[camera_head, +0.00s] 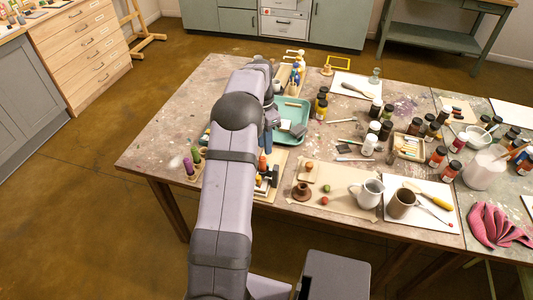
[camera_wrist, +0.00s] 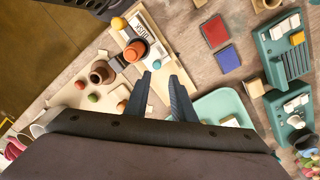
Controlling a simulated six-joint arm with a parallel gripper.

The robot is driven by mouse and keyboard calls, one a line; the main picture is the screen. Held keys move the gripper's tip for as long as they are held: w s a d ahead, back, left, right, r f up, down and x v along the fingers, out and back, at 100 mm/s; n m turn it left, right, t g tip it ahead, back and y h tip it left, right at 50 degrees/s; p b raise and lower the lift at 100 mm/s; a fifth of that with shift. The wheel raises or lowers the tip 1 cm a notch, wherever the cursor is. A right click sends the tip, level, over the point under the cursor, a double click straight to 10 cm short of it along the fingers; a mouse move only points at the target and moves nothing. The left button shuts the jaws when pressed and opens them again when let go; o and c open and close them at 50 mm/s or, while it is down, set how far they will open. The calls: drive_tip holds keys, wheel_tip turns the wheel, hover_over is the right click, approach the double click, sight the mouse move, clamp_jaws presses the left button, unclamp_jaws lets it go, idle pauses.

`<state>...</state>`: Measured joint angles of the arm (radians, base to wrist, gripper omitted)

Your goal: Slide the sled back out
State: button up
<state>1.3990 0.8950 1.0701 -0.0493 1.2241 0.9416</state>
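My gripper (camera_wrist: 160,76) shows in the wrist view with its two dark fingers apart and nothing visible between them. Just beyond the fingertips lies a pale wooden board (camera_wrist: 176,60). On or beside it are an orange-topped round piece (camera_wrist: 135,51), a dark block (camera_wrist: 115,65) and a small lettered plate (camera_wrist: 139,26). I cannot tell for sure which piece is the sled. In the head view the same board (camera_head: 280,160) is partly hidden behind my arm, which also hides my fingertips.
A teal tray (camera_head: 303,109) lies beside the board; its rim shows right of the fingers (camera_wrist: 205,101). Teal racks (camera_wrist: 268,56) stand further right in the wrist view. A brown pot (camera_wrist: 99,76) and small balls are left. Jars and a white jug (camera_head: 369,193) crowd the table's right.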

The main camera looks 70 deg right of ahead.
drive_tip(key=shift+s+a+f, duration=0.15)
drive_tip(key=shift+s+a, duration=0.05)
drive_tip(key=shift+s, duration=0.05)
drive_tip(key=shift+s+a+f+p, duration=0.1)
drive_tip(key=shift+f+p, duration=0.4)
drive_tip(key=shift+f, duration=1.35)
drive_tip(key=shift+s+a+f+p, duration=0.1)
drive_tip(key=shift+f+p, duration=0.35)
drive_tip(key=shift+f, duration=1.35)
clamp_jaws()
